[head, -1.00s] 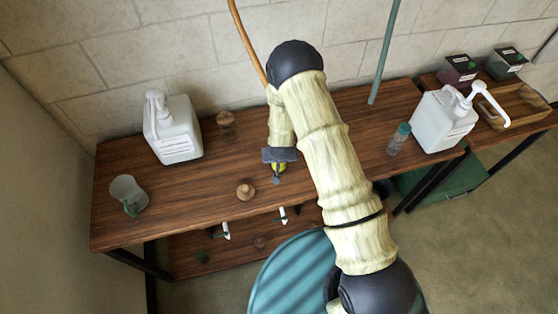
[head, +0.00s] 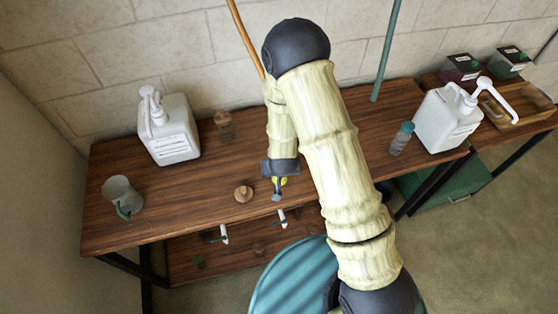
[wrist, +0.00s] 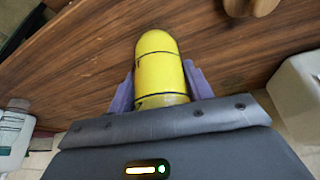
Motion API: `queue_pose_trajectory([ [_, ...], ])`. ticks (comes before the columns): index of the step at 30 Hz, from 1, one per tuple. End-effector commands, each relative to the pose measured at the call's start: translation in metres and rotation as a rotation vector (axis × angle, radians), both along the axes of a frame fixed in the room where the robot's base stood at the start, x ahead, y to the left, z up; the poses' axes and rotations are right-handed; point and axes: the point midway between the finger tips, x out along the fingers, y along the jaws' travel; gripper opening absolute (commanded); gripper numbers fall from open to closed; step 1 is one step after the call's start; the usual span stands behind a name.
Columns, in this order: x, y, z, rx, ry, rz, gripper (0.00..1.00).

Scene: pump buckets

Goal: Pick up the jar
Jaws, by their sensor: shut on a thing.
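My gripper (head: 279,187) is over the wooden table (head: 190,205), near its front edge. It is shut on a yellow round-topped object (wrist: 160,68) with thin dark lines. In the wrist view the purple fingers of my gripper (wrist: 158,80) press on both its sides. A small glass jar with a brown lid (head: 223,126) stands at the back. A clear bottle with a teal cap (head: 401,139) stands to the right of my arm.
A white pump container (head: 170,135) stands back left and another (head: 443,118) at right. A mug with a green handle (head: 122,196) is at left. A round wooden piece (head: 243,193) lies just left of my gripper. A wooden tray (head: 515,105) is far right.

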Motion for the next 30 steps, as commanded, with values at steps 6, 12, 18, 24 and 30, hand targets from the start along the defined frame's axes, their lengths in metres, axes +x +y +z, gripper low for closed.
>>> queue_pose_trajectory([
  [6,-0.041,-0.003,-0.002,0.001,-0.001,0.001,0.06],
  [12,-0.071,-0.006,0.002,-0.002,0.002,0.0,0.06],
  [18,-0.087,-0.008,0.005,-0.001,0.0,-0.002,0.06],
  [24,-0.095,-0.008,0.006,-0.003,0.003,-0.001,0.06],
  [30,-0.104,-0.009,0.005,-0.002,0.001,-0.001,0.06],
])
